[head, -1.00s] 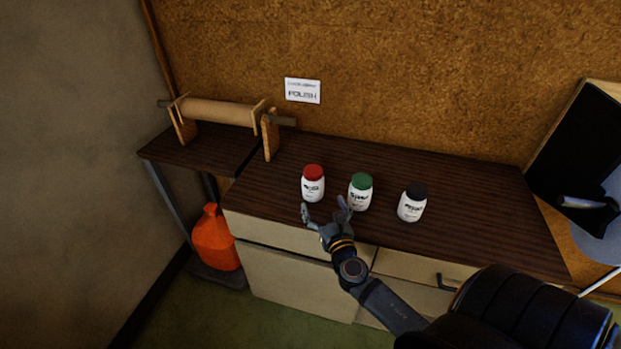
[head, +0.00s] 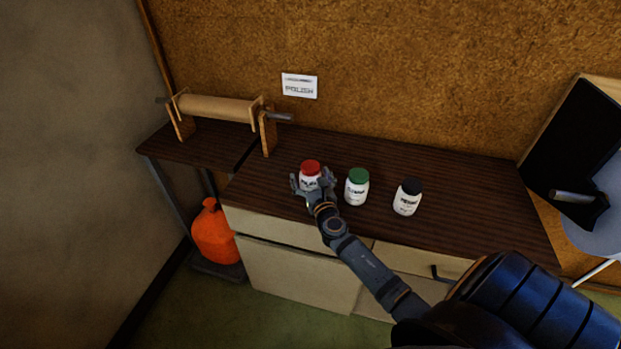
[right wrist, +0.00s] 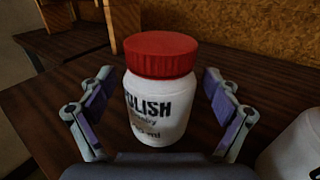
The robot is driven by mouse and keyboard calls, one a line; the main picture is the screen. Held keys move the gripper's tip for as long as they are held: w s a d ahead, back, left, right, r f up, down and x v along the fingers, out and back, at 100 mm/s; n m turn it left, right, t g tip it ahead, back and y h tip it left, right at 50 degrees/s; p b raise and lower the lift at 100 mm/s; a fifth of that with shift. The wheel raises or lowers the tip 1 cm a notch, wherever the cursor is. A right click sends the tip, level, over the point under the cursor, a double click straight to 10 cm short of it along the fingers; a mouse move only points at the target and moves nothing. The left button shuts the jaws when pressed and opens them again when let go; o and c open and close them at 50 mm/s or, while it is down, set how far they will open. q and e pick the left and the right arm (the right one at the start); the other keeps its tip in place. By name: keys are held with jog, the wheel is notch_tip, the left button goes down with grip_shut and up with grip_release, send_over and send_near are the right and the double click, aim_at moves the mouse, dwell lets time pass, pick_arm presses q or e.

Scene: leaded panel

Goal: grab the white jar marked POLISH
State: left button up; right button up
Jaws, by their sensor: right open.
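The white jar with a red lid (head: 311,172) stands upright on the dark wooden counter, leftmost of three jars. In the right wrist view the jar (right wrist: 160,92) shows "OLISH" on its label, the first letter being cut off by the curve. My right gripper (head: 314,184) is open, with one finger on each side of this jar. In the right wrist view the fingers of my gripper (right wrist: 158,115) stand apart from the jar, with a gap on both sides. My left gripper is not in view.
A green-lidded white jar (head: 357,187) stands close to the right, and a black-lidded one (head: 407,197) farther right. A paper roll on a wooden stand (head: 217,108) is at the left. A sign (head: 299,85) hangs on the cork wall. The counter's right part is clear.

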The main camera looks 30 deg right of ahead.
jog(key=c, duration=1.5)
